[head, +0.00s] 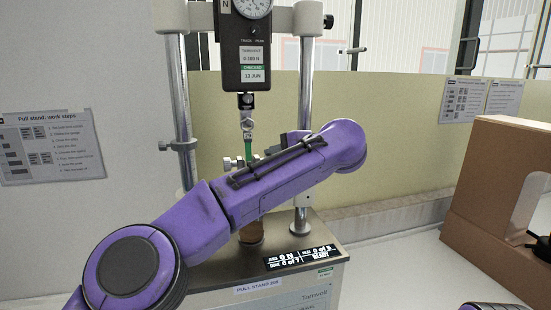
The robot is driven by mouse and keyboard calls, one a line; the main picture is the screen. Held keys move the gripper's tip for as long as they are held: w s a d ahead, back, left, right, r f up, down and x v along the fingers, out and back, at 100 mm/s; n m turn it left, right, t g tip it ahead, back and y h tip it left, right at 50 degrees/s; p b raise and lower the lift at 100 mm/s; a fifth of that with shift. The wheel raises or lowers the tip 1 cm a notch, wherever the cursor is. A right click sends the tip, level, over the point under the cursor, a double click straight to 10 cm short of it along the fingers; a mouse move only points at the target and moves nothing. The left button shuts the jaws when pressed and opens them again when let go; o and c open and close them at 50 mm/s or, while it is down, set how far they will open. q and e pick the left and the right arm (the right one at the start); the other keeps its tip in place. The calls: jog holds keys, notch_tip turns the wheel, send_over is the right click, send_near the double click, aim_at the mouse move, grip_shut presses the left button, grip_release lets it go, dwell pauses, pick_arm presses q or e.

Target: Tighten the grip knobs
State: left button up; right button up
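Metal grip knobs (234,163) show on a small clamp at the green piece (248,146) hanging under the force gauge (244,45) of the pull stand. My purple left arm crosses in front of the stand and hides the lower part of this clamp. Only a small dark part that seems to be my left gripper (271,150) shows above the arm, just right of the knobs. Its fingers are hidden, so I cannot tell whether it touches a knob. My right gripper is out of view; only a purple bit of mine shows at the bottom right.
The stand has two steel columns (305,95) and a metal base with a lit display (300,257). Notices hang on the panels behind.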

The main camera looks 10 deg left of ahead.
pick_arm(q)
jog(key=o, duration=0.8)
jog(key=shift+c, duration=0.2)
jog(key=p+v, duration=0.1)
jog(key=v, duration=0.9)
jog(key=shift+s, duration=0.2)
jog(key=shift+w+d, duration=0.1)
